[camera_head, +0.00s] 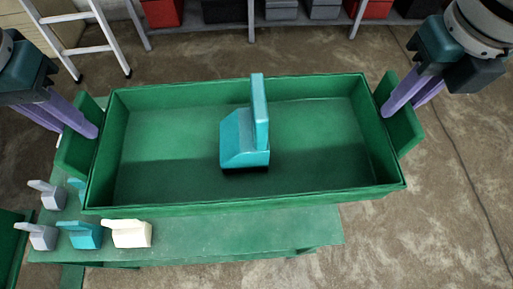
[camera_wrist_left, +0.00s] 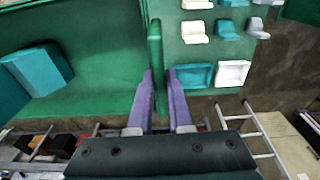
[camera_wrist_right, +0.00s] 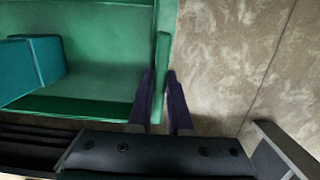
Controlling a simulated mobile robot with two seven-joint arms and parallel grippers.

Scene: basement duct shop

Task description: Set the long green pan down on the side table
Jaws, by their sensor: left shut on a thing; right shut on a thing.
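The long green pan (camera_head: 330,107) lies lengthwise across the head view, looking level, with an upright plate handle at each short end. A teal block-shaped thing with a tall upright part (camera_head: 243,140) stands inside it, near the middle. My left gripper (camera_head: 92,128) is shut on the left handle (camera_wrist_left: 155,55). My right gripper (camera_head: 392,103) is shut on the right handle (camera_wrist_right: 162,65). A green table (camera_head: 235,235) shows below the pan's near side. The pan's right end is over bare floor. I cannot tell whether the pan touches the table.
Several small grey, teal and cream pieces, including a cream one (camera_head: 131,233), stand on the table's left part, close to the pan. Another green surface (camera_head: 10,240) shows at the lower left edge. A ladder (camera_head: 105,40) and shelf with boxes (camera_head: 300,12) are behind. Floor at right is clear.

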